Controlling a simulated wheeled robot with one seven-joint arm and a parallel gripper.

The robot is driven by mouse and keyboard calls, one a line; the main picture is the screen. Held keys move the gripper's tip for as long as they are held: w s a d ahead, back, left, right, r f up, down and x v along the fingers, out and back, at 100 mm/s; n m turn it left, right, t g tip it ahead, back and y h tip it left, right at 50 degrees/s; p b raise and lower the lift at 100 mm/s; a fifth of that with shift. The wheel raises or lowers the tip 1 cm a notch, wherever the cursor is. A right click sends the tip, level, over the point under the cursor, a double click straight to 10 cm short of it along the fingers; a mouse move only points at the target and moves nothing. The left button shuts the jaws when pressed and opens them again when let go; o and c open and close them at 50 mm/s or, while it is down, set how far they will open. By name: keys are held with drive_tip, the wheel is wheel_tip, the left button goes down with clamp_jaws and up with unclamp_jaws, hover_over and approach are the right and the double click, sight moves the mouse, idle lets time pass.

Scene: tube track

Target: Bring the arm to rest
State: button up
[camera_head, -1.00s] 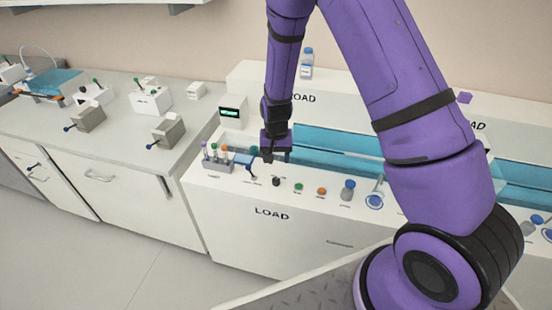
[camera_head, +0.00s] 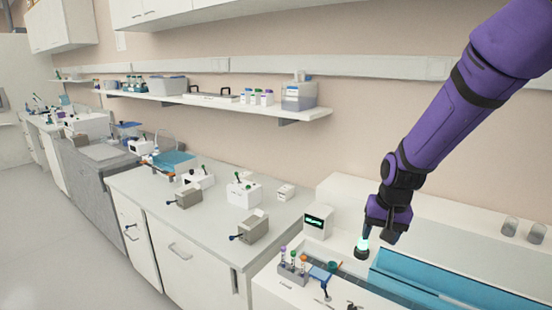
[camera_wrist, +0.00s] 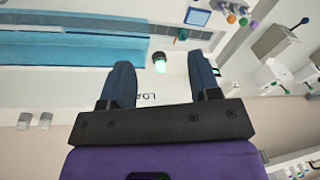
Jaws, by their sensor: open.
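My purple arm (camera_head: 495,95) reaches in from the upper right in the head view. My gripper (camera_head: 379,238) hangs over the back of the right-hand bench, fingers pointing down. In the wrist view its two dark fingers (camera_wrist: 160,62) stand wide apart with nothing between them. A small lamp glowing green-white (camera_head: 362,243) shows right by the fingertips in the head view. In the wrist view the lamp shows beyond the fingers, in the gap. I cannot tell the exact distance between them.
A rack of colour-capped tubes (camera_head: 292,266) and a box with a green display (camera_head: 318,222) stand left of the gripper. A blue-lidded trough (camera_head: 430,282) lies to the right. A wall shelf (camera_head: 215,101) holds containers. The air above the bench is free.

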drive_tip(key=s+d+r+n+t, duration=0.1)
drive_tip(key=s+d+r, duration=0.1)
drive_tip(key=s+r, duration=0.8)
drive_tip(key=s+d+r+n+t, duration=0.1)
drive_tip(key=s+d+r+t, duration=0.1)
drive_tip(key=s+r, duration=0.8)
drive_tip(key=s+d, duration=0.1)
drive_tip(key=s, duration=0.4)
drive_tip(key=shift+s+r+n+t+h, duration=0.3)
drive_tip(key=shift+s+n+h, duration=0.05)
drive_tip(key=shift+n+h, duration=0.05)
drive_tip(key=shift+d, duration=0.1)
drive_tip(key=shift+c, duration=0.3)
